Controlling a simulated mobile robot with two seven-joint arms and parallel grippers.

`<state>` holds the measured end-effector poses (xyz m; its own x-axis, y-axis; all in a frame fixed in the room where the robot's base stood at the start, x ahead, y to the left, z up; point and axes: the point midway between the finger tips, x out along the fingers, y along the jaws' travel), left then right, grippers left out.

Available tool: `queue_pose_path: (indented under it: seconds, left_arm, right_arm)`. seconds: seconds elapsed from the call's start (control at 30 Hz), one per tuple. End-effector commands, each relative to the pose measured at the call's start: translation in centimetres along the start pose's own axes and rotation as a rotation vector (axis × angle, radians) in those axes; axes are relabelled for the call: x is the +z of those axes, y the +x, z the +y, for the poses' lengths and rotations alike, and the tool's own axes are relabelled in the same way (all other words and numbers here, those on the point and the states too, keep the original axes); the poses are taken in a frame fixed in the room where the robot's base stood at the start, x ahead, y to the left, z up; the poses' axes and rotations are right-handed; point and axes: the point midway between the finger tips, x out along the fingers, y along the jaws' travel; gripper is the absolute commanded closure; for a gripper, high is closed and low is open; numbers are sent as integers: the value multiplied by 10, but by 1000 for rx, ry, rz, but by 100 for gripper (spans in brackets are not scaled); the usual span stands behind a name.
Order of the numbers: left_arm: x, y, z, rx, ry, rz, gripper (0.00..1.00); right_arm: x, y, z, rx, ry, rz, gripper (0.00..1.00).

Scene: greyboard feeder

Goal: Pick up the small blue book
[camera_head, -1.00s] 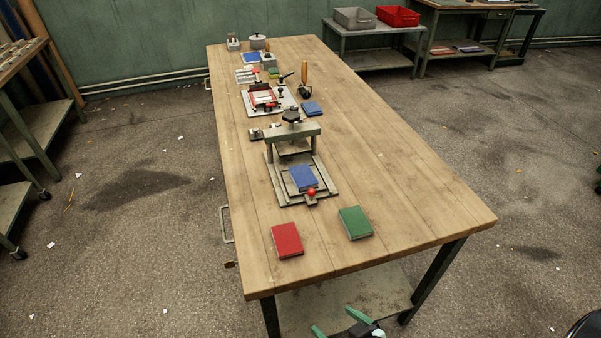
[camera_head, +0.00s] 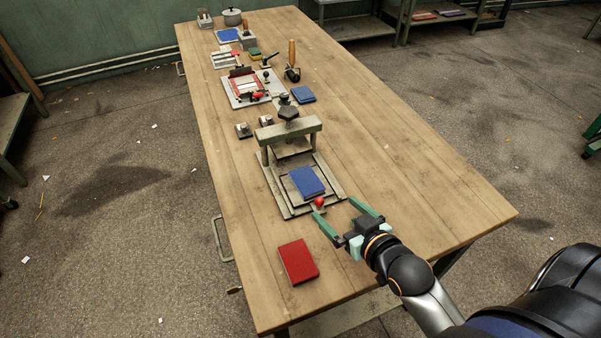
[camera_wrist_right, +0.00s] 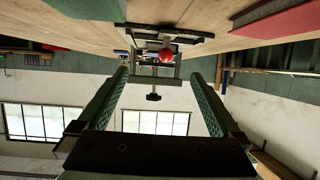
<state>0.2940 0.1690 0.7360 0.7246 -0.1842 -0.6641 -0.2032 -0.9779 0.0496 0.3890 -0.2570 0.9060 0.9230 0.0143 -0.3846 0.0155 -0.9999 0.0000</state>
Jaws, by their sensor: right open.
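A blue book (camera_head: 307,182) lies on the bed of the grey press (camera_head: 284,199), behind its red knob (camera_head: 319,202). A blue book that looks smaller (camera_head: 303,94) lies on the table behind the press, to the right. Another blue piece (camera_head: 228,35) lies farther back. My right gripper (camera_head: 345,218) is open and empty at the table's front, just in front of the press and pointing toward it. In the right wrist view the open fingers (camera_wrist_right: 158,78) frame the press and red knob (camera_wrist_right: 166,55). My left gripper is not in view.
A red book (camera_head: 298,261) lies at the table's front left. A green book (camera_wrist_right: 92,7) shows in the right wrist view; my right arm hides it in the head view. A red-framed device (camera_head: 246,84) and a wooden-handled roller (camera_head: 292,62) stand farther back. The table's right side is clear.

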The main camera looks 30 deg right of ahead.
Motion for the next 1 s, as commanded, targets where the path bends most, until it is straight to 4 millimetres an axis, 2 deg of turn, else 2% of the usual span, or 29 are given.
queue_pose_path:
  seconds: [0.3, 0.6, 0.83, 1.0]
  left_arm:
    - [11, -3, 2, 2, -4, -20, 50]
    - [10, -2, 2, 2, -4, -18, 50]
    - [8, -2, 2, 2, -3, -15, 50]
    - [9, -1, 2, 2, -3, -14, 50]
  right_arm:
    - [-2, 51, 0, 0, 0, 3, 0]
    - [-2, 72, -1, -1, 1, 2, 0]
    - [-4, 104, -3, 0, 0, 1, 0]
    - [-4, 118, -3, -1, -1, 1, 0]
